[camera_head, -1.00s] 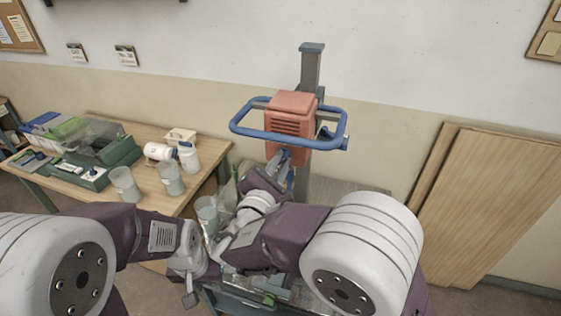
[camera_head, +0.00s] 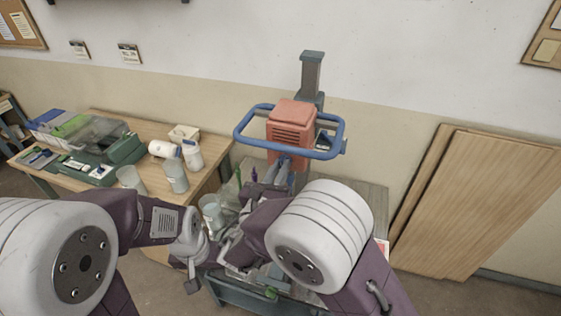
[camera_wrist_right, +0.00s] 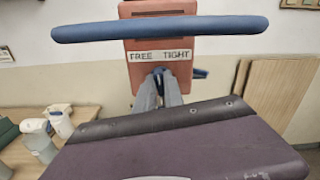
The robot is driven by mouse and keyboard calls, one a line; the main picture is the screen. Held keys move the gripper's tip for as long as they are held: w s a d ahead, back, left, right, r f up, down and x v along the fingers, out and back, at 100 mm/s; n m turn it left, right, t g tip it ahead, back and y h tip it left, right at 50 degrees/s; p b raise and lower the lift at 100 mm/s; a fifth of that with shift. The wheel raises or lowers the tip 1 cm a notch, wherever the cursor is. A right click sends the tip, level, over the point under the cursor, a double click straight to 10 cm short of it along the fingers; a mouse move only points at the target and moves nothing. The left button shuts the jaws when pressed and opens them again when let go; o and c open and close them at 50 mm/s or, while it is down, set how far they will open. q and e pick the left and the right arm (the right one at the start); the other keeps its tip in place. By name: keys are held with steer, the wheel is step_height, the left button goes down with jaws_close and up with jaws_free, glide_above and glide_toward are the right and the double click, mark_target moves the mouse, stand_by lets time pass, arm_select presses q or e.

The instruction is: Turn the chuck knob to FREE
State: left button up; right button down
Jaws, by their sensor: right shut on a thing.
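The mixer head (camera_head: 291,128) is an orange box on a grey column, with a blue loop handle (camera_head: 243,137) around it. In the right wrist view, its front label (camera_wrist_right: 160,56) reads FREE on the left and TIGHT on the right. I cannot tell which way the knob points. In the head view, the right gripper (camera_head: 284,166) is under the mixer head. My left gripper (camera_head: 194,270) hangs low, left of the mixer; its jaws are unclear.
A wooden table (camera_head: 215,152) at the left holds a green toolbox (camera_head: 125,148), bottles (camera_head: 192,155) and a clear cup (camera_head: 130,178). Another clear container (camera_head: 211,211) stands near my left arm. Wooden boards (camera_head: 480,200) lean on the right wall. Floor at the right is open.

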steer(key=n+p, duration=0.2)
steer(key=n, duration=0.1)
steer(key=n+p, duration=0.1)
steer(key=shift+a+r, duration=0.1)
steer(key=shift+r, duration=0.2)
steer(key=shift+f+n+p, duration=0.15)
steer(key=shift+n+p, duration=1.1)
steer(key=shift+n, duration=0.15)
steer(key=c, duration=1.4)
jaws_free()
steer(key=shift+w+f, duration=0.1)
steer(key=shift+f, duration=0.05)
steer(key=shift+c, duration=0.2)
steer(key=p+v, duration=0.1)
steer(key=v, duration=0.8)
